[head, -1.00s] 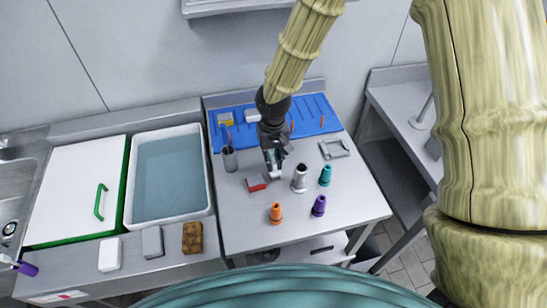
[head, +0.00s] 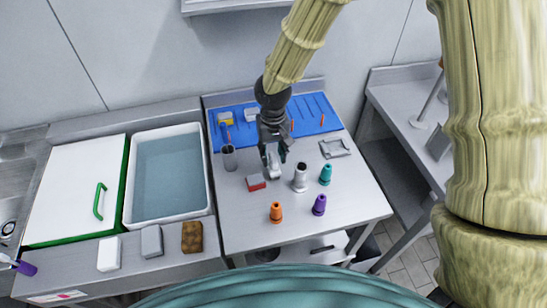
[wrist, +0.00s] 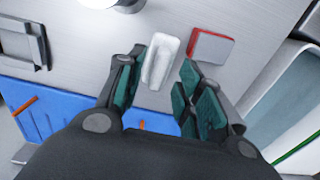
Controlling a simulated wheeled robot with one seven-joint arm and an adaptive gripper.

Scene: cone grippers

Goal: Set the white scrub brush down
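The white scrub brush (head: 273,169) is at my gripper, low over or on the grey table, to the right of and behind a red-and-grey block. In the wrist view the brush (wrist: 160,60) lies between the two teal-padded fingers. My gripper (wrist: 164,66) is open around it. The left finger is close to the brush or touching it, and a gap shows on the right. The head view shows the gripper (head: 274,158) pointing down with its fingers spread. I cannot tell whether the whole underside of the brush rests on the table.
The red-and-grey block (head: 256,183) is close by on the left. A metal cup (head: 300,178) and teal (head: 325,174), purple (head: 319,205) and orange (head: 276,212) cones stand right and in front. A dark pen cup (head: 229,158) stands left.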

